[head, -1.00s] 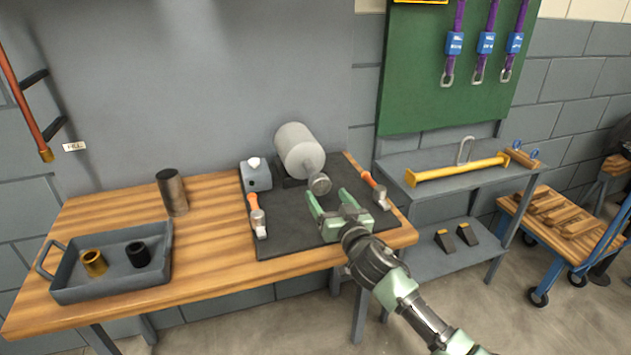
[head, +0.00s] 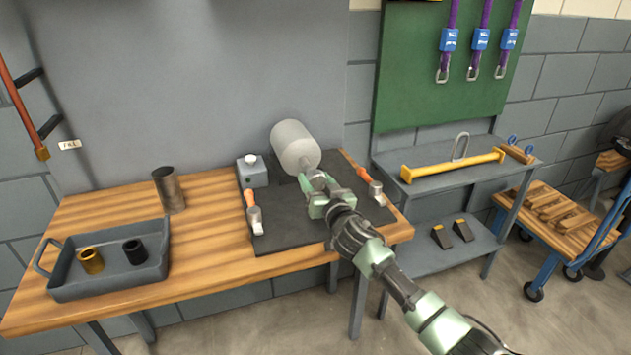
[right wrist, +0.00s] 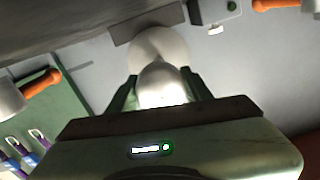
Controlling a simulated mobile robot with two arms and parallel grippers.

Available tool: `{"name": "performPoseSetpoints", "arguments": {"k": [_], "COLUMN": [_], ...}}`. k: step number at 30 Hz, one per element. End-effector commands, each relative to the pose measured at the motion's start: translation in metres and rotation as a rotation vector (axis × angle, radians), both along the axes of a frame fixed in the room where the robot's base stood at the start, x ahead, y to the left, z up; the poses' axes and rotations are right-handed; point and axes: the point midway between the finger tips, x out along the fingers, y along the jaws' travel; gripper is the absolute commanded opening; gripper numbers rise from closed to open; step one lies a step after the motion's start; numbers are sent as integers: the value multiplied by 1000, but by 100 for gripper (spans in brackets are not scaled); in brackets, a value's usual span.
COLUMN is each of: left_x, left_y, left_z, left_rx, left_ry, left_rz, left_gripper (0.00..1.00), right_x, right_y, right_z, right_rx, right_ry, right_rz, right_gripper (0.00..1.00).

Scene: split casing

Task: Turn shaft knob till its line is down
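The grey casing cylinder (head: 294,146) lies on its side on the dark mat, with its shaft end facing me. The round shaft knob (right wrist: 162,85) shows in the right wrist view as a pale, bright end; in the head view my gripper mostly hides it. I cannot make out the line on the knob. My right gripper (head: 316,180) is at the knob, with one finger on each side of it. In the right wrist view the fingers (right wrist: 160,88) look spread around the knob, with no clear grip. My left gripper is not in view.
Orange-handled tools lie on the mat left (head: 254,212) and right (head: 371,186) of my right gripper. A grey box with a white button (head: 252,175) stands left of the casing. A metal cylinder (head: 168,190) and a grey tray (head: 110,288) are farther left.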

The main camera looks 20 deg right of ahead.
Motion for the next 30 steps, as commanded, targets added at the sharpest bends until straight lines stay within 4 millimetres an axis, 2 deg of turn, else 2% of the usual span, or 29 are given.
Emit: {"name": "performPoseSetpoints", "arguments": {"k": [1,2,3,14,30], "left_x": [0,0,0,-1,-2], "left_y": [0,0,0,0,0], "left_z": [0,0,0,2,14], "left_rx": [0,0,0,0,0], "left_ry": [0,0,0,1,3], "left_rz": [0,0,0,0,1], "left_gripper": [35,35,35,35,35], "right_x": [0,0,0,0,0], "right_y": [0,0,0,0,0], "right_z": [0,0,0,0,1], "right_rx": [0,0,0,-71,-526], "right_ry": [0,0,0,-1,-17], "right_rz": [0,0,0,0,2], "right_gripper": [19,10,10,10,10]}}
